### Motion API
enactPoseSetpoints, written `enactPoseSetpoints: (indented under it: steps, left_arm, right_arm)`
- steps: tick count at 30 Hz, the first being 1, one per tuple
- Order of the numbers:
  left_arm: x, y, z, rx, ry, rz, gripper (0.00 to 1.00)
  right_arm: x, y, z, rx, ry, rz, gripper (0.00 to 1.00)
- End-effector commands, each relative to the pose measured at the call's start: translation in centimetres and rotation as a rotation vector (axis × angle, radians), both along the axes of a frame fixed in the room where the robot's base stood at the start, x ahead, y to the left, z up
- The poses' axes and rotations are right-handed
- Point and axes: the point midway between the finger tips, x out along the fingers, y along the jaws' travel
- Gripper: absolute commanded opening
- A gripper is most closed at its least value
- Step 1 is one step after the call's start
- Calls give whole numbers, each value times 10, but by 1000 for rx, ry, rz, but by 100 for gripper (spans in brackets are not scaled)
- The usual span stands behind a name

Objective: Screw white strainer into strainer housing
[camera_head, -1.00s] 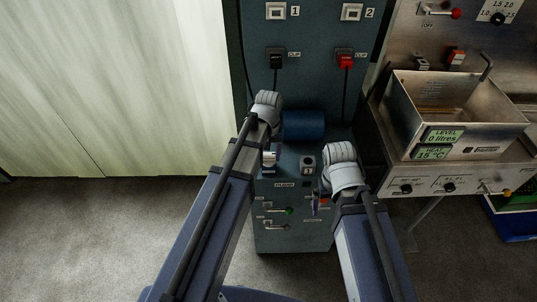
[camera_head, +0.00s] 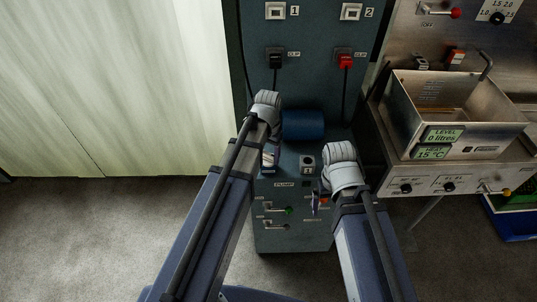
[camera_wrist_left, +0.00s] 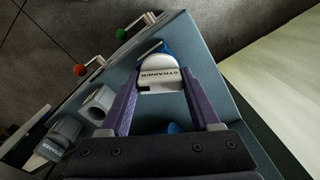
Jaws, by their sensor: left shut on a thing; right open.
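My left gripper (camera_wrist_left: 162,82) is shut on the white strainer (camera_wrist_left: 158,66), a rounded white part with a STRAINER label, between its two purple fingers. In the head view the left gripper (camera_head: 269,158) is at the left front of the pump unit, and my wrist partly hides the strainer. A grey open-mouthed fitting (camera_wrist_left: 98,104), possibly the strainer housing, is beside the left finger; I cannot tell which fitting in the head view matches it. Whether the strainer touches a housing is hidden. My right gripper (camera_head: 318,203) is open at the pump front's right side, apart from the strainer.
A grey fitting (camera_head: 307,164) stands on the pump top, in front of a blue cylinder (camera_head: 303,125). The pump front has green and red-knobbed levers. A metal tank (camera_head: 454,118) stands at the right. Grey floor (camera_head: 90,235) is clear at the left.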

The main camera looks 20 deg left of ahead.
Motion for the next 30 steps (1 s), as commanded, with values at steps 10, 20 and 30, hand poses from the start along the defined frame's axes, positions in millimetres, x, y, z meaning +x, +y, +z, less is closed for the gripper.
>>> enactPoseSetpoints:
  steps: [10, 20, 30]
  left_arm:
    - [3, 2, 0, 5, -6, -402, 0]
    - [3, 2, 0, 6, -6, -456, 0]
    - [4, 2, 0, 7, -6, -650, 0]
  right_arm:
    - [0, 0, 0, 0, 0, 0, 100]
    - [0, 0, 0, 0, 0, 0, 100]
    - [0, 0, 0, 0, 0, 0, 100]
